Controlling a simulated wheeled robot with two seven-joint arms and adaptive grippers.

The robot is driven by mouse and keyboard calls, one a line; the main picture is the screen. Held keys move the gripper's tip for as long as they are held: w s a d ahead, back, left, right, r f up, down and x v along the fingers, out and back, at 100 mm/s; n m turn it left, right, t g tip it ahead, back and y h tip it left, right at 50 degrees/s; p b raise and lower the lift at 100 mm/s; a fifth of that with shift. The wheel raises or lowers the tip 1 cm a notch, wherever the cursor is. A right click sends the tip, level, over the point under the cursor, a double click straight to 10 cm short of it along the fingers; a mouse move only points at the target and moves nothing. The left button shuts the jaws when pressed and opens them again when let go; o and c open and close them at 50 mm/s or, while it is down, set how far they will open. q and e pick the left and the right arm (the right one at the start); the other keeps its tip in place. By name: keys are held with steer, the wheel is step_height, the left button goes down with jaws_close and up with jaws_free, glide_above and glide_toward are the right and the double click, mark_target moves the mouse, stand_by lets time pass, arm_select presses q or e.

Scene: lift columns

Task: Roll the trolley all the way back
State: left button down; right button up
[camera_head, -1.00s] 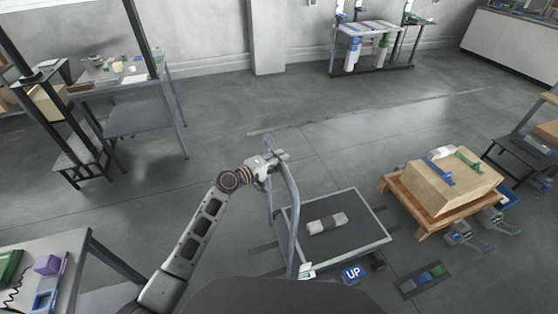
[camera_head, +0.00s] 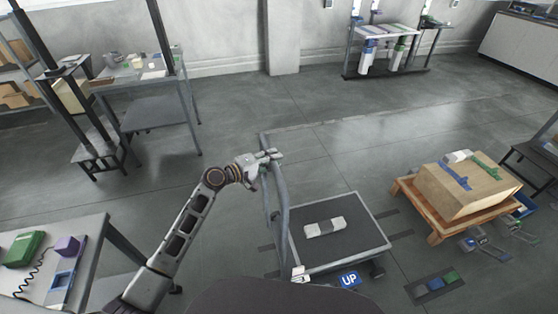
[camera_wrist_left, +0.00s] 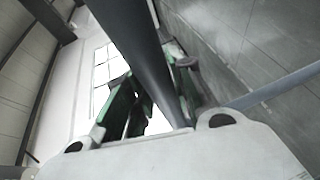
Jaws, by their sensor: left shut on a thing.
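The trolley (camera_head: 372,260) is a flat dark platform with a light frame and an upright tubular handle (camera_head: 282,200) on its left side. A white and grey block (camera_head: 325,227) lies on the platform. My left gripper (camera_head: 268,158) is shut on the handle near its top. In the left wrist view the handle bar (camera_wrist_left: 142,50) runs between the green-padded fingers (camera_wrist_left: 150,105). My right gripper is not in view.
A wooden pallet (camera_head: 436,236) with a large box (camera_head: 465,190) stands right of the trolley. A blue UP sign (camera_head: 349,280) and a floor tray (camera_head: 435,286) lie near its front. A table (camera_head: 85,262) stands at the lower left. Open floor lies beyond the trolley.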

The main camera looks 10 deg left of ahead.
arm_select(q)
steer(key=s+a+b, duration=0.1)
steer(key=s+a, duration=0.1)
steer(key=a, duration=0.4)
steer(key=shift+s+f, duration=0.2)
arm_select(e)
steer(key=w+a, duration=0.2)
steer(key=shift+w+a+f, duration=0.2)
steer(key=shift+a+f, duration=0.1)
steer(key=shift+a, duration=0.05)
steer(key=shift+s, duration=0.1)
